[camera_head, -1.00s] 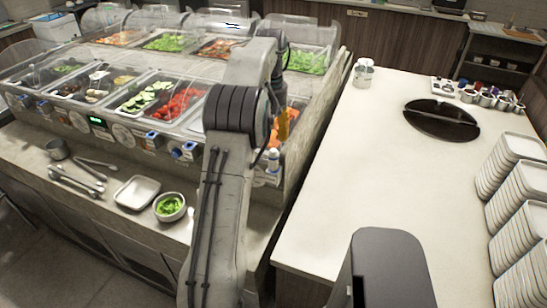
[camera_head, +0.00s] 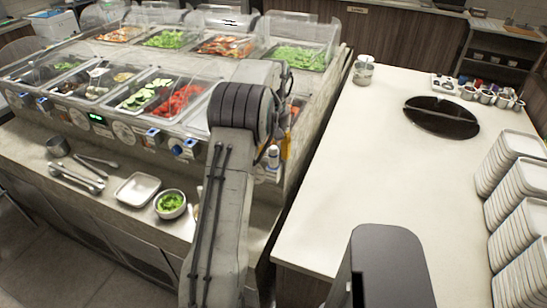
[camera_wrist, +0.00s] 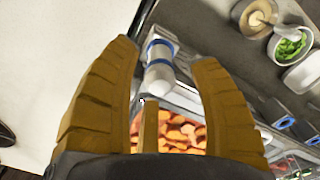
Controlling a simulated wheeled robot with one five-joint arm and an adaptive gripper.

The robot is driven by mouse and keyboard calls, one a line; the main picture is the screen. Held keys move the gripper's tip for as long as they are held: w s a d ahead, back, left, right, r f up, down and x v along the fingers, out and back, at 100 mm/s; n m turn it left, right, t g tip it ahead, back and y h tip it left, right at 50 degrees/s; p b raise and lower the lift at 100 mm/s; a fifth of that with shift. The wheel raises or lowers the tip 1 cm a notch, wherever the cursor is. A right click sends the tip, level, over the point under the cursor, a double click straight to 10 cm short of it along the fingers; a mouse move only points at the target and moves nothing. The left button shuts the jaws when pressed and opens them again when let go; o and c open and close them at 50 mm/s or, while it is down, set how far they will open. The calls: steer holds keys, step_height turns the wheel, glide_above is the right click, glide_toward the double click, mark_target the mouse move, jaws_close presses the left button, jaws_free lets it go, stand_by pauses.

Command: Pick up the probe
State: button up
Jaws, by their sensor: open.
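A white cylinder with a blue band, which looks like the probe, stands at the right end of the serving counter's front in the head view (camera_head: 273,157). In the wrist view the white cylinder (camera_wrist: 159,72) lies between my two tan fingers, beyond their inner faces. My gripper (camera_wrist: 166,60) is open, with a gap on both sides of the cylinder. I cannot tell how far it is from the fingers. In the head view my gripper (camera_head: 286,146) is partly hidden behind my arm, just right of the cylinder. A narrow tan upright piece (camera_wrist: 149,128) shows low between the fingers.
A bin of orange pieces (camera_wrist: 180,133) lies below the fingers. The counter holds a bowl of greens (camera_head: 170,205), a white tray (camera_head: 137,191) and tongs (camera_head: 76,178). The pale worktop (camera_head: 350,170) at right is mostly clear, with stacked plates (camera_head: 515,215) at its edge.

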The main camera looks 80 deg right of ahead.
jaws_close()
stand_by(0.6)
